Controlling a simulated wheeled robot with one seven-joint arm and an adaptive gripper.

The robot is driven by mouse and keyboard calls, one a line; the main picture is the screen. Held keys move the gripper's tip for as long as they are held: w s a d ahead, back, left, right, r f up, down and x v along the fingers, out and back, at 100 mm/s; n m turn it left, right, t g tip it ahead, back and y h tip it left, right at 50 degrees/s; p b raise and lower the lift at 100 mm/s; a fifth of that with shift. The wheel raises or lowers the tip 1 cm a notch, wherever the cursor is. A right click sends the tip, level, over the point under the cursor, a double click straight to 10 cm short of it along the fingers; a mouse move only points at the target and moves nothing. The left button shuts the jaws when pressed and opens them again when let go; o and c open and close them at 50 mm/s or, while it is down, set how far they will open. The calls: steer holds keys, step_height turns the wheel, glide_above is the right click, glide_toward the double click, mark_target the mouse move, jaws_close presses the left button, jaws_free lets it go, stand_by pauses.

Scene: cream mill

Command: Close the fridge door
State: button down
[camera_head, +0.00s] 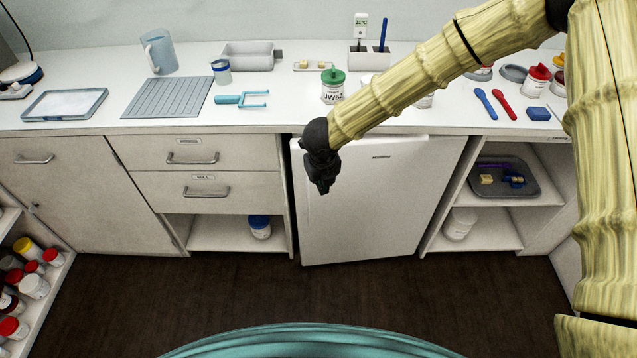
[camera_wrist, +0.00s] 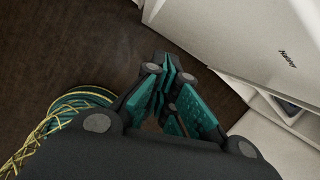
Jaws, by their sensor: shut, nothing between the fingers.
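The fridge door (camera_head: 370,205) is a white panel under the counter, in the middle of the head view. Its lower left corner stands out a little from the cabinet front, so it looks slightly ajar. The door also shows at the upper right of the wrist view (camera_wrist: 240,40). My gripper (camera_head: 322,188) is shut and empty, in front of the door's upper left part. In the wrist view my gripper's fingers (camera_wrist: 172,85) are together beside the door. I cannot tell whether they touch it.
Drawers (camera_head: 207,175) with bar handles are left of the fridge. Open shelves with a grey tray (camera_head: 510,190) are to its right. The counter (camera_head: 290,110) above carries jars, spoons and a drying rack. Dark floor (camera_head: 200,290) in front is clear. A shelf of jars (camera_head: 33,286) stands lower left.

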steer(key=w+d+f+n+t+h+b, duration=0.25)
steer(key=d+f+n+t+b, duration=0.4)
steer(key=f+b, duration=0.35)
steer(key=s+a+f+n+t+y+b, duration=0.2)
steer(key=s+a+n+t+y+b, duration=0.35)
steer(key=n+t+b, duration=0.55)
steer(key=w+a+m+g+b, duration=0.1)
steer(key=w+m+g+b, duration=0.1)
steer(key=w, duration=1.2)
steer(key=shift+w+a+r+g, duration=0.15)
steer(key=shift+a+r+g, duration=0.2)
steer(key=shift+g, duration=0.1)
steer(key=shift+m, duration=0.25)
